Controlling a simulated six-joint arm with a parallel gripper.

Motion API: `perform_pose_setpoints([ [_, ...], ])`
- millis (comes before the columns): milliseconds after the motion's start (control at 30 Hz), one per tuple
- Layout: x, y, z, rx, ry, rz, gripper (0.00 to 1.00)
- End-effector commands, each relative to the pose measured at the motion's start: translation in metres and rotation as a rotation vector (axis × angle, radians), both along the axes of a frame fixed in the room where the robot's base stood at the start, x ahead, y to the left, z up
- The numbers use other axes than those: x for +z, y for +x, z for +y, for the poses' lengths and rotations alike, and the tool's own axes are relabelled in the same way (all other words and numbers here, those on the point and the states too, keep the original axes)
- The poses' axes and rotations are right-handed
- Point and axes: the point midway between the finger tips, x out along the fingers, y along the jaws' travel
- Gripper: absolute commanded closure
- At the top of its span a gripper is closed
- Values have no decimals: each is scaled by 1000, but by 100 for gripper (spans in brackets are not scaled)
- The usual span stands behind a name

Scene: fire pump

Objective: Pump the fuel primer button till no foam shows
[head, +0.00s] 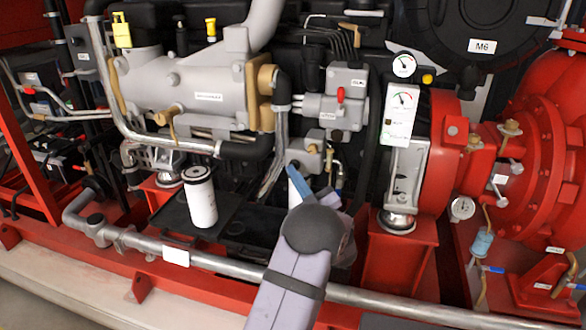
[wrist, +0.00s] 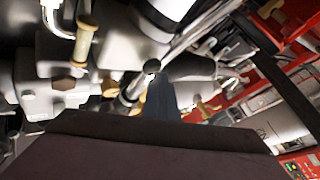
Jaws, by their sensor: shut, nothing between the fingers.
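My gripper (head: 295,180) is shut and empty, its blue-grey fingers pointing up and away at a small grey fuel block (head: 303,150) in the middle of the engine. The wrist view shows the closed fingers (wrist: 160,92) from behind, with a small dark round knob (wrist: 152,66) just past their tips. This knob may be the primer button; I cannot tell whether the fingertips touch it. In the head view my arm and gripper cover the area below the block, and the button is not clear. I cannot make out any foam in either view.
A white filter canister (head: 201,200) stands left of my gripper. A grey pipe (head: 225,266) runs along the front. A red-handled valve block (head: 345,100) is above right, and a gauge panel (head: 400,115) is further right. Hoses crowd the space around the fingers.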

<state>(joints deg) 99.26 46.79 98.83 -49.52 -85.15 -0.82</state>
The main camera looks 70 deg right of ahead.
Motion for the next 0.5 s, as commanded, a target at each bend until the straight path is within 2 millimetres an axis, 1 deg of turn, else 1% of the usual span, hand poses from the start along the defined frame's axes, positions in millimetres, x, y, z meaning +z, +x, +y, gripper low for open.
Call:
perform_pose_setpoints([
  [300, 0, -1, 16, -2, 1, 1, 100],
  [500, 0, -1, 21, -1, 1, 0, 100],
])
